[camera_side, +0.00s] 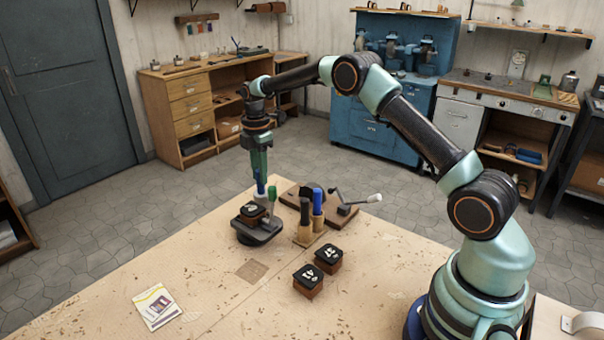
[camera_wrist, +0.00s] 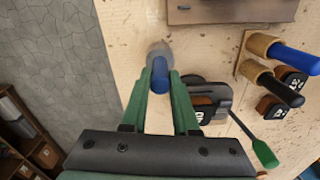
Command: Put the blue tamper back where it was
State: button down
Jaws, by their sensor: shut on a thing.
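My gripper (camera_wrist: 160,80) is shut on a blue-handled tool with a pale round lower end, which I take as the blue tamper (camera_wrist: 160,68). In the side view the gripper (camera_side: 260,177) points down, and the blue tamper (camera_side: 261,188) shows below it, behind the dark press. In the wrist view the tamper is left of that press; whether its end touches the table cannot be told. A wooden stand (camera_side: 305,240) holds another blue-handled tool (camera_side: 318,203) and a black-handled tool (camera_side: 304,211). Both also show in the wrist view, the blue one (camera_wrist: 297,59) and the black one (camera_wrist: 283,92).
The dark press (camera_side: 262,236) has a green-tipped lever (camera_side: 271,194) and holds a black-topped block (camera_side: 252,211). Two similar blocks (camera_side: 308,281) (camera_side: 328,257) stand nearer. A brown board (camera_side: 345,216) with a white-tipped lever lies behind the stand. A card (camera_side: 157,306) lies front left.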

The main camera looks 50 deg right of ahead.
jog(key=shift+f, duration=0.2)
jog(key=c, duration=0.7)
grip_release()
jog(key=s+a+r+m+t, duration=0.1)
jog(key=s+a+r+m, duration=0.15)
jog(key=r, duration=0.75)
jog(key=s+a+r+m+t, duration=0.1)
jog(key=s+r+m, duration=0.15)
jog(key=r, duration=0.65)
jog(key=s+a+m+t, duration=0.1)
jog(key=s+a+m, duration=0.1)
jog(key=s, duration=0.5)
jog(key=s+a+f+m+t, duration=0.1)
jog(key=s+m, duration=0.4)
jog(key=s, duration=0.2)
jog(key=s+a+f+m+t, duration=0.1)
jog(key=s+a+m, duration=0.1)
jog(key=s+m, duration=0.2)
jog(key=shift+s+a+f+t, duration=0.1)
jog(key=shift+s+a+t, duration=0.05)
jog(key=shift+s, duration=0.75)
jog(key=shift+s+a+f+t, duration=0.1)
jog(key=shift+s+a+t, duration=0.05)
jog(key=shift+s, duration=0.7)
